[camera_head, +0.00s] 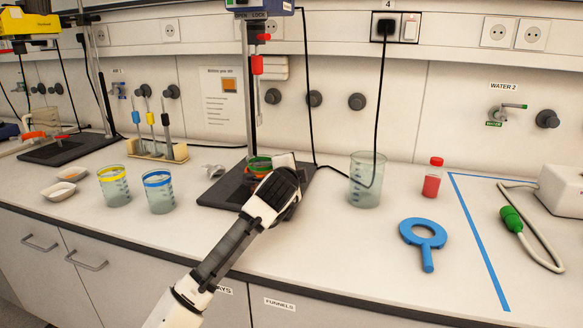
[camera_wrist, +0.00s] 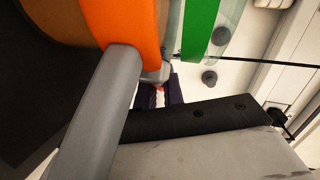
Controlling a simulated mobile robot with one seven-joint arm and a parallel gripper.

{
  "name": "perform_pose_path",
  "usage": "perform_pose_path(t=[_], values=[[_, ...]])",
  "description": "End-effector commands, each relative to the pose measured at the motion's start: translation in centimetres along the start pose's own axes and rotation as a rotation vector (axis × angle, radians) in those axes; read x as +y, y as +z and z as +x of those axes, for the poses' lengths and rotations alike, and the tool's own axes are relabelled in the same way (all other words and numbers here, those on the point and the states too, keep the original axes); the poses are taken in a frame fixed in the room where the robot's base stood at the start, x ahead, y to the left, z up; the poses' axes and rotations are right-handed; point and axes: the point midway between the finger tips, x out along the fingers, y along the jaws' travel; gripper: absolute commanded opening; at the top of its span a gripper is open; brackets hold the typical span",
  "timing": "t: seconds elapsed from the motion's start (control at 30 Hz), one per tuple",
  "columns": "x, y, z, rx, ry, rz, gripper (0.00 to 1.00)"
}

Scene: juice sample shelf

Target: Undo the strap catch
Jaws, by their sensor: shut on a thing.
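A beaker with a green band (camera_head: 259,161) stands on the black stand base, mostly behind my gripper (camera_head: 284,184). An orange strap (camera_head: 256,173) goes around it. In the wrist view, the orange strap (camera_wrist: 126,25) and the green band (camera_wrist: 199,28) show large and close. A grey bar-like catch lever (camera_wrist: 100,112) runs down from the strap. My gripper is shut on this lever, beside a dark finger (camera_wrist: 200,122). The fingertips' exact contact is hidden in both views.
The black stand base (camera_head: 222,194) lies beneath the beaker. An empty beaker (camera_head: 366,182), a red bottle (camera_head: 432,180) and a blue ring tool (camera_head: 424,235) stand or lie to the right. Yellow-banded (camera_head: 114,187) and blue-banded (camera_head: 159,193) beakers stand left. The front bench is mostly clear.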

Motion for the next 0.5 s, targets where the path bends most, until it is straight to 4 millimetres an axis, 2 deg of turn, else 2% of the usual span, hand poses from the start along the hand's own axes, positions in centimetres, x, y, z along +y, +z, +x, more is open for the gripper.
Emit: perform_pose_path(t=[0.47,0.5], values=[[0.09,-0.05,-0.04,0.018,0.006,0.005,0.0],[0.09,-0.05,-0.04,0.018,0.006,0.005,0.11]])
